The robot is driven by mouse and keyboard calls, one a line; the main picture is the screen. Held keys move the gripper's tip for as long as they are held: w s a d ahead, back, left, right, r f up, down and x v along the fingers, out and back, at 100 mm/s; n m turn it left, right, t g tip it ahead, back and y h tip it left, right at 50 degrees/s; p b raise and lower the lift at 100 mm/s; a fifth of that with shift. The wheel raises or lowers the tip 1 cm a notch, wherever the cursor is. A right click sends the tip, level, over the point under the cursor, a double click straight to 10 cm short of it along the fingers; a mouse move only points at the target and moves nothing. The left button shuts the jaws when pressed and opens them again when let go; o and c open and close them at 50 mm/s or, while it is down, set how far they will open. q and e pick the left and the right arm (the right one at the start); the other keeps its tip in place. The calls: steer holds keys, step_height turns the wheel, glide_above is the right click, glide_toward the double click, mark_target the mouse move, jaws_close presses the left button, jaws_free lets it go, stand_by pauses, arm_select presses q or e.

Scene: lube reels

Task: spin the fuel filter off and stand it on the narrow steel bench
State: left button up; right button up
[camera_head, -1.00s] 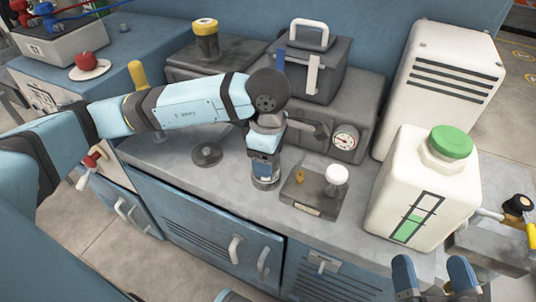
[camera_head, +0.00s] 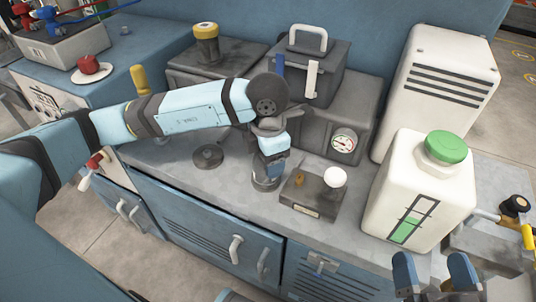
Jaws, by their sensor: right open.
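A small dark cylinder with a pale base, likely the fuel filter (camera_head: 265,184), is on or just above the grey counter (camera_head: 232,202), left of a small block. My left gripper (camera_head: 270,158) points down at it and covers its upper part. Its fingers are too hidden to tell if they grip it. My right gripper (camera_head: 436,272) is open and empty at the lower right, in front of the white tank. I cannot tell for certain which surface is the narrow steel bench; a grey surface (camera_head: 490,258) shows at the right edge.
A small dark block (camera_head: 313,196) with a white knob stands close to the right of the cylinder. A white tank (camera_head: 420,185) with a green cap is further right. A gauge (camera_head: 343,141) sits on the dark housing behind. A round dark disc (camera_head: 207,157) lies to the left.

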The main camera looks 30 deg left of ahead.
arm_select(q)
steer(key=shift+s+f, duration=0.1)
steer(key=shift+f, duration=0.05)
steer(key=n+p, duration=0.1)
steer(key=n, duration=0.2)
steer(key=shift+f+n, duration=0.1)
steer(key=shift+n, duration=1)
steer(key=shift+p, duration=0.3)
steer(key=n+p, duration=0.1)
steer(key=n, duration=0.1)
steer(key=shift+n, duration=0.4)
steer(key=shift+a+n+p, duration=0.1)
steer(key=shift+n+p, duration=0.35)
steer(key=shift+n, duration=0.75)
steer(key=shift+f, duration=0.1)
steer(key=shift+s, duration=0.1)
